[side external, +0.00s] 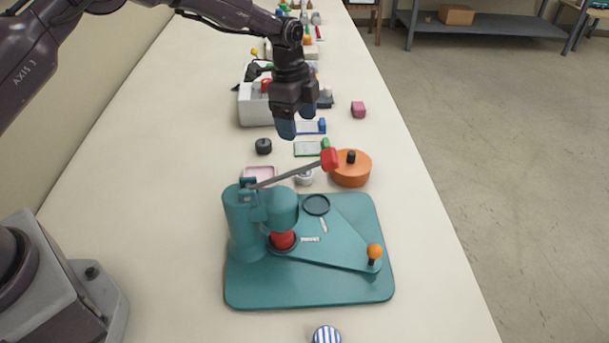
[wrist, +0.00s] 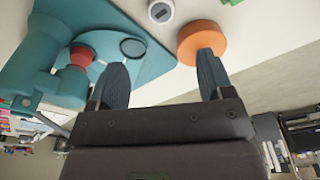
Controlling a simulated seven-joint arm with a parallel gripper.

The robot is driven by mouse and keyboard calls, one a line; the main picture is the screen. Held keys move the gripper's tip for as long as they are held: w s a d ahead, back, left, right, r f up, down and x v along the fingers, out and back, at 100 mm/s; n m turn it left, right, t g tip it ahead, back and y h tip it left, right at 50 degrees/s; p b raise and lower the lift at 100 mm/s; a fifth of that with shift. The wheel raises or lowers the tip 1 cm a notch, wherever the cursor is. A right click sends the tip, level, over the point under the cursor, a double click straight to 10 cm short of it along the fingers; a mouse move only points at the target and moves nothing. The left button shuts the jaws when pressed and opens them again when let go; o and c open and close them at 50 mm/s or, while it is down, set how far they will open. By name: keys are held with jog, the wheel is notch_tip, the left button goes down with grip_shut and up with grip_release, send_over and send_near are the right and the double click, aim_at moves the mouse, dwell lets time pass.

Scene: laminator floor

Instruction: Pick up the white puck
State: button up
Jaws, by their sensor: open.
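The white puck (side external: 304,179) lies on the table just behind the teal press, left of the orange lidded pot, partly covered by the press's lever in the side external view. In the wrist view the puck (wrist: 161,12) is at the top edge, cut off a little, with a grey mark on its face. My gripper (side external: 297,120) is open and empty, above the table and farther back than the puck. In the wrist view its two blue fingers (wrist: 162,72) are spread apart, and the puck is beyond their tips.
The teal press (side external: 310,292) has a raised lever with a red grip (side external: 329,160). The orange pot (side external: 351,173) stands close to the puck's right. A pink tray (side external: 261,172), a dark puck (side external: 263,146) and a white bin (side external: 252,110) are nearby.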

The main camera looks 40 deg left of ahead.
aim_at(305, 176)
jog(key=f, duration=0.4)
jog(key=d+f, duration=0.1)
jog(key=f, duration=0.7)
jog(key=shift+w+d+f, duration=0.2)
jog(key=shift+w+f, duration=0.05)
jog(key=shift+f, duration=0.15)
jog(key=c, duration=1)
